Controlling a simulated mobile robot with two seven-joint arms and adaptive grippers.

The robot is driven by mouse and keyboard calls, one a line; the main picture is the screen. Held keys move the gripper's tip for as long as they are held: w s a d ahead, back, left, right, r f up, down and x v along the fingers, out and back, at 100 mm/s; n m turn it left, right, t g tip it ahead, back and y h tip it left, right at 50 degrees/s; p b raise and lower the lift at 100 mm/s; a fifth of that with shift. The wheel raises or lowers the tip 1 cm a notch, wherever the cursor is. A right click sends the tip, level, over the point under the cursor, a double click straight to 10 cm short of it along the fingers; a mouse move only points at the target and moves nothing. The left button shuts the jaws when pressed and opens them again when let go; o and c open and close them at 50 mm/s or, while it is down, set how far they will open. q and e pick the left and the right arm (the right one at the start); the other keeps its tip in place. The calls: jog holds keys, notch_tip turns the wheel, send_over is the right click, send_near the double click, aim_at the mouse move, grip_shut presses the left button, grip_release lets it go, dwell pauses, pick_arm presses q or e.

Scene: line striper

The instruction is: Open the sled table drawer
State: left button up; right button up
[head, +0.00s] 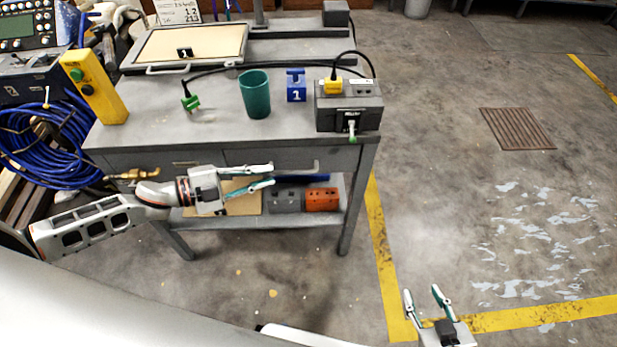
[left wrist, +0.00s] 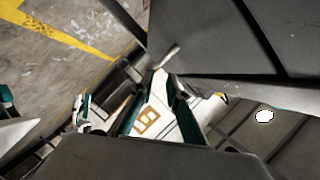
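The grey metal sled table (head: 160,125) has dark drawer fronts under its top. The right-hand drawer front (head: 290,157) looks flush with the frame, and a pale bar handle (head: 316,166) stands out from it. My left gripper (head: 273,174) is in front of this drawer, pointing right, with its fingers apart near the handle's left part. In the left wrist view a pale handle end (left wrist: 170,56) shows just beyond the fingers; I cannot tell whether they touch it. My right gripper (head: 422,291) is open and empty above the floor at the lower right.
On the tabletop are a green cup (head: 255,95), a blue block (head: 296,86), a grey device (head: 348,108) and a yellow control box (head: 93,87). A lower shelf holds an orange box (head: 321,199).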

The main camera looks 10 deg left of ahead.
aim_at(290, 171)
pick_arm(q)
jog(key=shift+m+g, duration=0.3)
jog(key=shift+g, duration=0.1)
jog(key=shift+f+x, duration=0.15)
jog(key=shift+x, duration=1.8)
jog(key=shift+f+x, duration=0.1)
jog(key=shift+x, duration=1.85)
jog(key=shift+a, duration=0.1)
grip_shut()
